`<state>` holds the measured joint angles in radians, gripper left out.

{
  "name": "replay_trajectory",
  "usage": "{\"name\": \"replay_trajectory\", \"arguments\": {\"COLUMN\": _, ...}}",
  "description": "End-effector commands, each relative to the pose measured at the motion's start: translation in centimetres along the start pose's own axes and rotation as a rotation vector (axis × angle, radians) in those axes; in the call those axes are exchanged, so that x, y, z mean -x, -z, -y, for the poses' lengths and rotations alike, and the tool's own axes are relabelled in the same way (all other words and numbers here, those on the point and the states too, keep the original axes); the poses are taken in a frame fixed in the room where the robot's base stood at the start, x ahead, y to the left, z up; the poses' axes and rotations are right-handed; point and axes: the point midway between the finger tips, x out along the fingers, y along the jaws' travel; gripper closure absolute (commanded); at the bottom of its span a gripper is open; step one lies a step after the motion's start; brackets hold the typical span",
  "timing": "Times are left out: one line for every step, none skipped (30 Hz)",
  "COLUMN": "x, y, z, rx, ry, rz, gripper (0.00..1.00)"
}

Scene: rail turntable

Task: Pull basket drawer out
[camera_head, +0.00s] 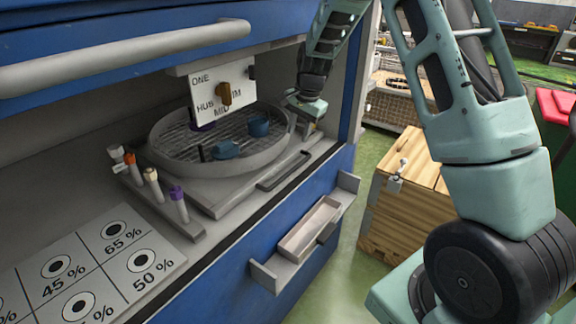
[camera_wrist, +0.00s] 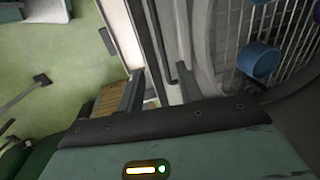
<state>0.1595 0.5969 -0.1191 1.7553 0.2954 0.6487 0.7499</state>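The basket drawer is a grey tray (camera_head: 235,200) carrying a round wire basket (camera_head: 190,143), set in the blue cabinet's recess. Its dark bar handle (camera_head: 285,171) runs along the front edge; a dark hooked bar that looks like this handle (camera_wrist: 168,45) shows in the wrist view. My gripper (camera_head: 306,104) is at the right side of the basket, near the handle's far end. In the wrist view my gripper (camera_wrist: 160,88) has its fingers apart, with the hooked bar's end seen between them. I cannot tell whether they touch it.
A sign (camera_head: 222,90) hangs above the basket. A rack of capped tubes (camera_head: 155,183) and a percent-marked board (camera_head: 90,262) lie to the left. A small open tray (camera_head: 308,230) projects from the blue front below. A wooden crate (camera_head: 405,215) stands on the green floor at right.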

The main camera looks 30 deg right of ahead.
Motion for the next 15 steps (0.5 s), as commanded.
{"name": "replay_trajectory", "arguments": {"x": -1.1, "y": -0.1, "z": -0.1, "rx": 0.0, "ry": -0.005, "rz": 0.004, "gripper": 0.64}}
{"name": "replay_trajectory", "arguments": {"x": -1.7, "y": -0.1, "z": -0.1, "rx": 0.0, "ry": -0.005, "rz": 0.003, "gripper": 0.64}}
{"name": "replay_trajectory", "arguments": {"x": -2.6, "y": -0.1, "z": -0.1, "rx": 0.001, "ry": -0.005, "rz": 0.004, "gripper": 0.64}}
{"name": "replay_trajectory", "arguments": {"x": -3.2, "y": -0.1, "z": -0.1, "rx": 0.001, "ry": -0.005, "rz": 0.004, "gripper": 0.64}}
{"name": "replay_trajectory", "arguments": {"x": -3.8, "y": -0.1, "z": -0.1, "rx": 0.001, "ry": -0.005, "rz": 0.004, "gripper": 0.64}}
{"name": "replay_trajectory", "arguments": {"x": -4.7, "y": -0.1, "z": -0.1, "rx": 0.001, "ry": -0.005, "rz": 0.004, "gripper": 0.64}}
{"name": "replay_trajectory", "arguments": {"x": -5.3, "y": -0.1, "z": -0.1, "rx": 0.001, "ry": -0.005, "rz": 0.004, "gripper": 0.64}}
{"name": "replay_trajectory", "arguments": {"x": -5.9, "y": -0.1, "z": -0.1, "rx": 0.001, "ry": -0.005, "rz": 0.004, "gripper": 0.64}}
{"name": "replay_trajectory", "arguments": {"x": -6.8, "y": -0.1, "z": -0.1, "rx": 0.001, "ry": -0.005, "rz": 0.004, "gripper": 0.64}}
{"name": "replay_trajectory", "arguments": {"x": -7.4, "y": -0.1, "z": -0.1, "rx": 0.002, "ry": -0.005, "rz": 0.004, "gripper": 0.64}}
{"name": "replay_trajectory", "arguments": {"x": -8.0, "y": -0.1, "z": -0.1, "rx": 0.002, "ry": -0.004, "rz": 0.004, "gripper": 0.64}}
{"name": "replay_trajectory", "arguments": {"x": -8.8, "y": -0.1, "z": -0.1, "rx": 0.001, "ry": -0.004, "rz": 0.004, "gripper": 0.64}}
{"name": "replay_trajectory", "arguments": {"x": -9.4, "y": -0.1, "z": -0.1, "rx": 0.001, "ry": -0.004, "rz": 0.004, "gripper": 0.64}}
{"name": "replay_trajectory", "arguments": {"x": -10.0, "y": -0.1, "z": -0.1, "rx": 0.001, "ry": -0.004, "rz": 0.003, "gripper": 0.64}}
{"name": "replay_trajectory", "arguments": {"x": -10.8, "y": -0.1, "z": -0.1, "rx": 0.002, "ry": -0.004, "rz": 0.004, "gripper": 0.64}}
